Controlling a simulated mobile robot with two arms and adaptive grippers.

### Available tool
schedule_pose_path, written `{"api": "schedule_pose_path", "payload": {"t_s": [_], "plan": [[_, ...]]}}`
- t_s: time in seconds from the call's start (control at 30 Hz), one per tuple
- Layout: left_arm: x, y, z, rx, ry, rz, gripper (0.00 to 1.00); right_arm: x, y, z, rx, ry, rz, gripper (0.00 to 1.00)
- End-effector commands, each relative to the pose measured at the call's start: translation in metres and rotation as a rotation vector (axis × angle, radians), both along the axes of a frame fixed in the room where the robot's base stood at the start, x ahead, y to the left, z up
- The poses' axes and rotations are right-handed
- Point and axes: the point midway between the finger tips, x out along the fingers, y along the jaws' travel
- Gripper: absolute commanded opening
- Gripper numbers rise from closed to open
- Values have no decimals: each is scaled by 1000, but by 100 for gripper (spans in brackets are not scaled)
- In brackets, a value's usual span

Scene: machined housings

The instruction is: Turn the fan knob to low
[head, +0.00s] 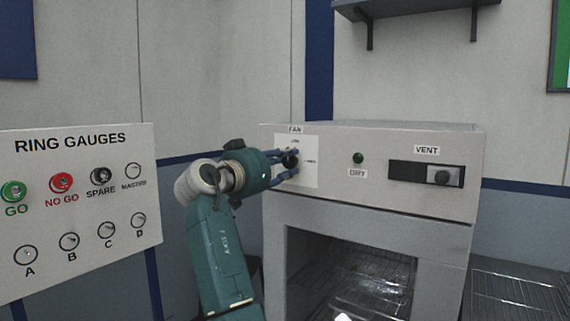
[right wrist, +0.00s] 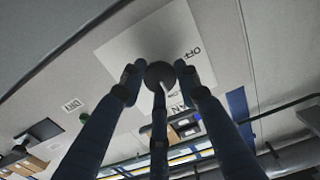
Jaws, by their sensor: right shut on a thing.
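The dark round fan knob (head: 290,160) sits on a white plate (head: 311,172) at the left of the oven's front panel, under the FAN label (head: 295,129). My right gripper (head: 290,163) is shut on the knob, its fingers around the knob's sides. In the right wrist view the knob (right wrist: 160,74) is between the fingertips of my right gripper (right wrist: 160,80). A pale pointer line shows on the knob, toward the bottom of that view. An OFF mark (right wrist: 188,56) is beside it. The small position marks in the head view are hard to read. My left gripper is out of view.
A green DRY lamp (head: 358,158) and a VENT slider (head: 427,174) are farther right on the panel. The oven opening with wire racks (head: 350,270) is below. A RING GAUGES board (head: 75,215) stands at the left, and a wall shelf (head: 400,8) hangs above.

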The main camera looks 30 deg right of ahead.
Motion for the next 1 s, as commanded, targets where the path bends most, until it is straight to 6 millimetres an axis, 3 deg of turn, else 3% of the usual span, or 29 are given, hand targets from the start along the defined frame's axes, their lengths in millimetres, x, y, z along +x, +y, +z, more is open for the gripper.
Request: {"api": "schedule_pose_path", "payload": {"t_s": [0.13, 0.17, 0.27, 0.67, 1.0], "plan": [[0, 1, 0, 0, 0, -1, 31, -1, -1, 5, -8, -7, 1, 6], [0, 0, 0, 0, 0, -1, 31, -1, -1, 5, -8, -7, 1, 34], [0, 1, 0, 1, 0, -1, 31, -1, -1, 5, -7, -6, 0, 51], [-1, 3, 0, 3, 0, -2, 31, -3, 8, 2, -4, -2, 3, 51], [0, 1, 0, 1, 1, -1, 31, -28, 70, 1, -3, -2, 4, 51]]}}
